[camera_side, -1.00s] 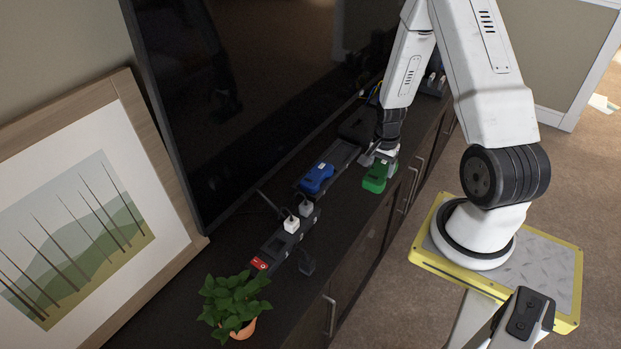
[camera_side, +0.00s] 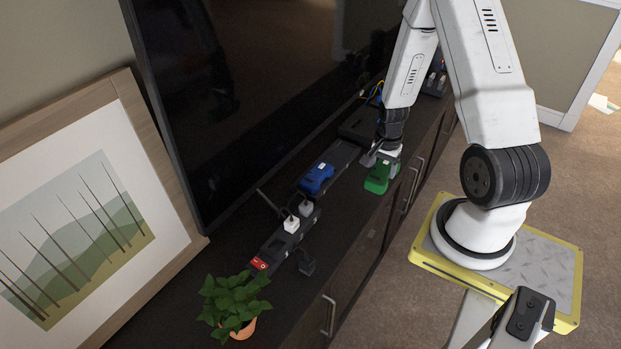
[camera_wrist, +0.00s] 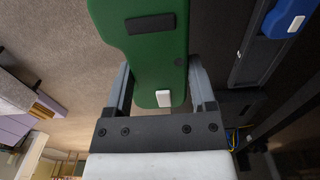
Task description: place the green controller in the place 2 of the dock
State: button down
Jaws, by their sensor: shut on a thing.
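The green controller (camera_side: 377,183) is held by my gripper (camera_side: 385,158) above the front part of the dark cabinet top, right of the dock. In the wrist view the controller (camera_wrist: 150,55) lies between the two fingers of my gripper (camera_wrist: 160,88), which are shut on its sides. The dock (camera_side: 343,156) is a long dark tray on the cabinet. A blue controller (camera_side: 317,178) sits at its near end, and the part beyond looks bare. The dock (camera_wrist: 252,62) and blue controller (camera_wrist: 288,17) also show at the wrist view's right. Place numbers are not readable.
A power strip (camera_side: 272,250) with white plugs and a red switch lies nearer the camera. A potted plant (camera_side: 234,302) stands at the near end. The large television (camera_side: 260,90) rises behind the dock. A dark box (camera_side: 357,126) lies beyond the dock.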

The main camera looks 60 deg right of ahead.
jog(key=w+d+r, duration=0.1)
jog(key=w+d, duration=0.5)
jog(key=w, duration=0.3)
jog(key=shift+w+d+r, duration=0.2)
jog(key=shift+d+r, duration=0.1)
send_over(340, 154)
jog(key=shift+s+a+f, duration=0.1)
jog(key=shift+a+f, duration=0.05)
jog(key=shift+f, duration=2.2)
jog(key=shift+s+a+f, duration=0.1)
jog(key=shift+f, duration=2.25)
jog(key=shift+w, duration=0.1)
jog(key=shift+f, duration=0.15)
jog(key=shift+w+d+f, duration=0.15)
jog(key=shift+f, duration=1.5)
jog(key=shift+f, duration=0.1)
